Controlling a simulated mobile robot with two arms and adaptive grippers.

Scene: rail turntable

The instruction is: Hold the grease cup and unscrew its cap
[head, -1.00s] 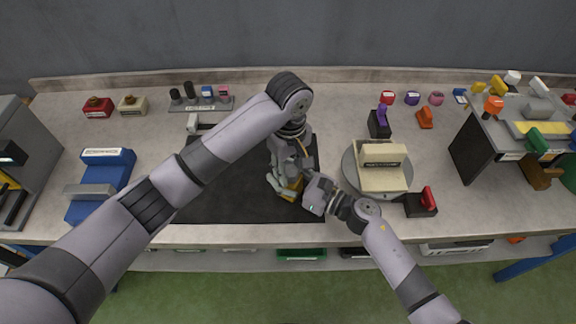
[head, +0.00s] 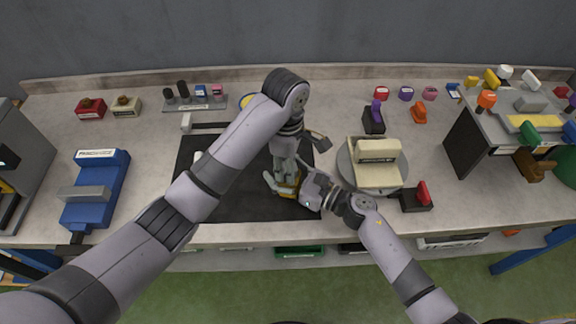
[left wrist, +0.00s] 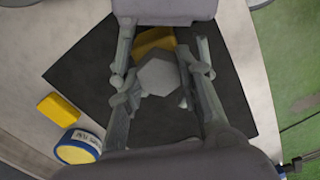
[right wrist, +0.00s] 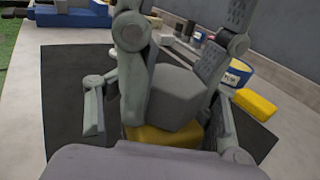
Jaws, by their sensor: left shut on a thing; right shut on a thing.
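The grease cup has a yellow body (right wrist: 165,137) and a grey six-sided cap (left wrist: 160,76). It stands upright over the black mat (head: 205,195); its yellow also shows between the grippers in the head view (head: 289,187). My left gripper (head: 284,168) points down from above, its fingers shut on the cap's sides. My right gripper (head: 297,190) comes in low from the front right and is shut on the yellow body. In the right wrist view the grey cap (right wrist: 177,100) sits above the body. Whether a gap lies between cap and body is hidden.
A yellow block (right wrist: 255,105) and a blue-and-yellow tin (right wrist: 237,73) are near the mat's edge. A round turntable (head: 348,180) with a cream box is to the right. A blue machine (head: 97,190) stands left. The mat's front left is clear.

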